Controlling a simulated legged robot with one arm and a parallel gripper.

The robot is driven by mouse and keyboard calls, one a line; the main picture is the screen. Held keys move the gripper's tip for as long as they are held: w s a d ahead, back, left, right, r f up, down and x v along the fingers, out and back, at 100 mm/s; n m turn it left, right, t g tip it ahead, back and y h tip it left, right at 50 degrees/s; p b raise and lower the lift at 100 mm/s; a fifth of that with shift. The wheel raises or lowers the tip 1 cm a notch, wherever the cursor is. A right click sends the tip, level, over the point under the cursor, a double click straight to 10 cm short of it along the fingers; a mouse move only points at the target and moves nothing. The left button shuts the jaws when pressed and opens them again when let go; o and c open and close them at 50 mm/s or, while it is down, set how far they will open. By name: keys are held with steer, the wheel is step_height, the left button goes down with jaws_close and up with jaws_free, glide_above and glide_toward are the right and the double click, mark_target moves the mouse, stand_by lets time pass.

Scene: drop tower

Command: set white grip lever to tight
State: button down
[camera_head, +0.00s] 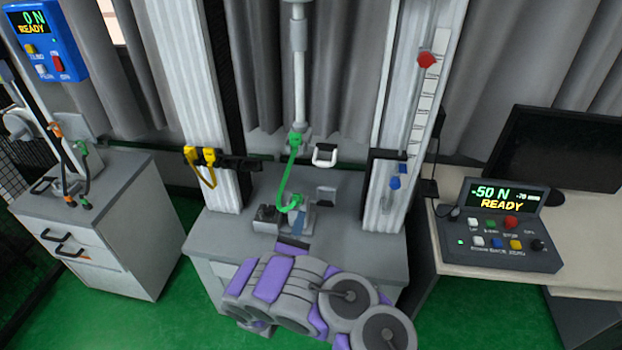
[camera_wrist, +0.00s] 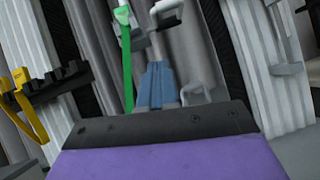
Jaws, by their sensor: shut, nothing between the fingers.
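The white grip lever (camera_head: 325,155) is a U-shaped handle beside the upper grip, at the top end of the green strap (camera_head: 289,172). It also shows at the top of the wrist view (camera_wrist: 168,14). My gripper (camera_head: 297,220) is low over the test stand's base, beside the lower grip and below the white lever, apart from it. In the wrist view its blue fingers (camera_wrist: 155,68) are together and empty, pointing up between the green strap and a lower grey handle (camera_wrist: 194,92). That grey handle also shows in the head view (camera_head: 326,194).
A yellow strap (camera_head: 204,170) hangs on a black rack by the left column. The right column carries a red pointer (camera_head: 427,60) and blue markers. A control box (camera_head: 505,225) reading -50 N READY stands on the right desk. A grey cabinet (camera_head: 95,225) is at left.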

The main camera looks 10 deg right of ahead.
steer(key=s+r+x, duration=0.1)
steer(key=r+x, duration=0.1)
steer(key=x, duration=1)
steer(key=shift+r+p, duration=0.35)
steer(key=shift+p, duration=0.1)
steer(key=shift+s+d, duration=0.1)
steer(key=shift+d, duration=0.05)
